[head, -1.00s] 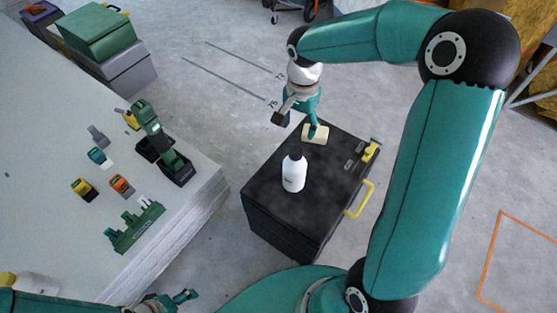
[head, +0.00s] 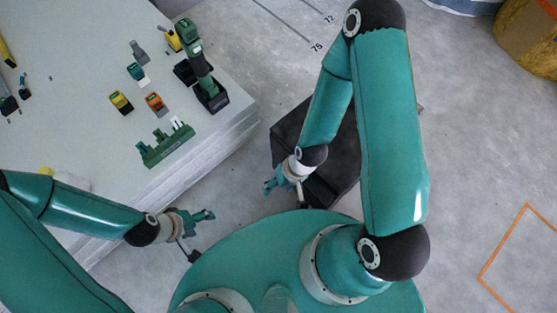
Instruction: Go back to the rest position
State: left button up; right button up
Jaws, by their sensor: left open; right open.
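My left gripper (head: 202,235) is open and empty. It is beside the front edge of the white stacked panels, over the concrete floor and close to my base. My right gripper (head: 286,196) is open, with nothing seen between its fingers. It is folded back close to my base, in front of the near left side of the black box (head: 290,135). My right arm covers most of the box, and nothing on its top can be seen now.
On the white panel stack (head: 85,110) stand a green drill (head: 195,50), a green rack (head: 165,143), a yellow block (head: 121,101), an orange block (head: 155,102) and other small tools. Bare floor (head: 465,130) lies to the right, with an orange outline (head: 500,245).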

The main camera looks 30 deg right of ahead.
notch_tip(320, 180, up, 18)
jog(key=p, duration=1.7)
jog(key=shift+p, duration=0.4)
